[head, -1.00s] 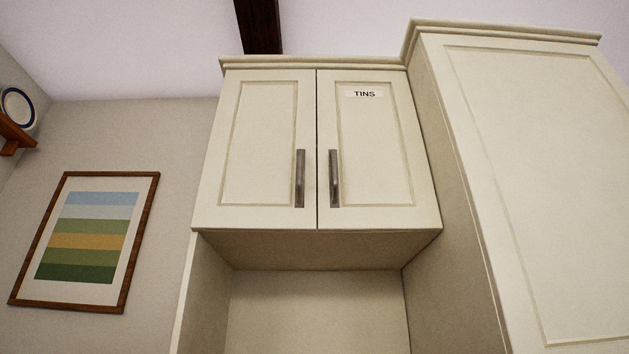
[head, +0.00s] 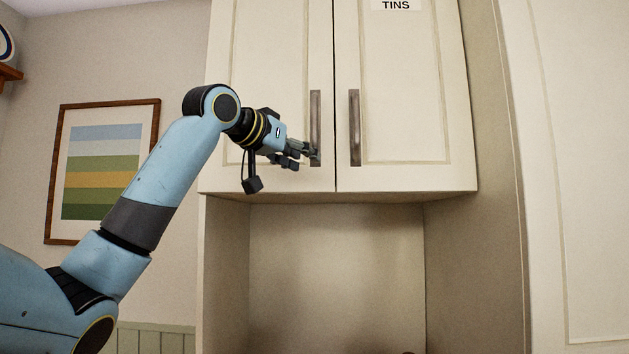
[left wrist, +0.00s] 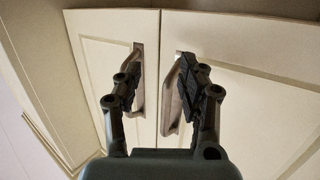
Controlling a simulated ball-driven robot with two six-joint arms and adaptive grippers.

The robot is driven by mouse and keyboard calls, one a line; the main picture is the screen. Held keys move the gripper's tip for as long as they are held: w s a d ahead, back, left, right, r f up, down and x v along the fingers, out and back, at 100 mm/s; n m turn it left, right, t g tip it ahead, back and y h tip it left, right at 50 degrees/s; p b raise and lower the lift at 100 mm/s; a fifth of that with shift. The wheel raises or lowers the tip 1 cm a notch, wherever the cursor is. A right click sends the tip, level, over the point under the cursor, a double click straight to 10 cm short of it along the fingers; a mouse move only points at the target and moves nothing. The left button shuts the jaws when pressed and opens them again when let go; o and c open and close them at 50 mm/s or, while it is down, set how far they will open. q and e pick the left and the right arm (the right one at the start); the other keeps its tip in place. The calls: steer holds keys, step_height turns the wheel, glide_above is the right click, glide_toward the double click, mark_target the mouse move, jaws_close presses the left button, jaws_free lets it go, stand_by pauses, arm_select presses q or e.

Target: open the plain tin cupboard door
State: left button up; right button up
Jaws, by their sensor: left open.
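The plain cupboard door (head: 265,60) is the cream left door in the head view, shut against its neighbour. Its upright metal handle (head: 315,110) is near its right edge. My left gripper (head: 304,155) is open, its fingers at the lower end of that handle. The left wrist view seems turned upside down, so the plain door (left wrist: 255,110) is at right there. Its handle (left wrist: 173,103) shows between the fingers of the left gripper (left wrist: 161,70), close to the right finger. I cannot tell whether they touch. My right gripper is not in view.
The door labelled TINS (head: 415,80) is shut on the right, with its own handle (head: 354,125) close by. An open recess (head: 335,265) lies below. A tall cupboard (head: 585,180) stands right. A framed picture (head: 100,170) hangs on the left wall.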

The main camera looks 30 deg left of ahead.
arm_select(q)
steer(key=t, duration=0.2)
glide_toward(312, 105)
steer(key=w+p, duration=0.2)
steer(key=w, duration=0.3)
steer(key=w+p, duration=0.3)
steer(key=w, duration=0.1)
steer(key=shift+w+d+r+p, duration=0.15)
steer(key=shift+w+p, duration=0.15)
steer(key=shift+w, duration=0.7)
jaws_close()
steer(key=shift+d, duration=0.1)
